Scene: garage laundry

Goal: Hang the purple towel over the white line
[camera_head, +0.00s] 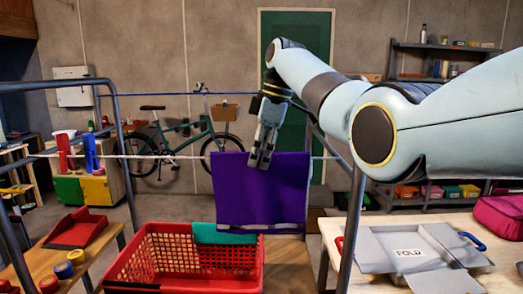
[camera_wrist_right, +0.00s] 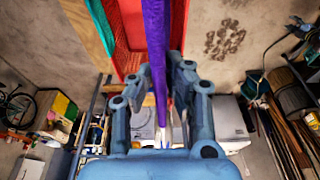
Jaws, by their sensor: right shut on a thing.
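The purple towel (camera_head: 260,198) hangs spread and nearly flat in the head view, its top edge about level with the white line (camera_head: 170,156). The line shows on both sides of the towel and is hidden at it; I cannot tell whether the towel is over the line or in front of it. My right gripper (camera_head: 261,160) points down and is shut on the towel's upper middle. In the right wrist view the towel (camera_wrist_right: 157,50) is a narrow edge-on strip between the fingers (camera_wrist_right: 158,85). My left gripper is not in view.
A red basket (camera_head: 150,262) with a teal cloth (camera_head: 224,233) over its rim stands below the towel. A blue line (camera_head: 170,94) runs higher up. Grey rack posts (camera_head: 126,165) stand at the sides.

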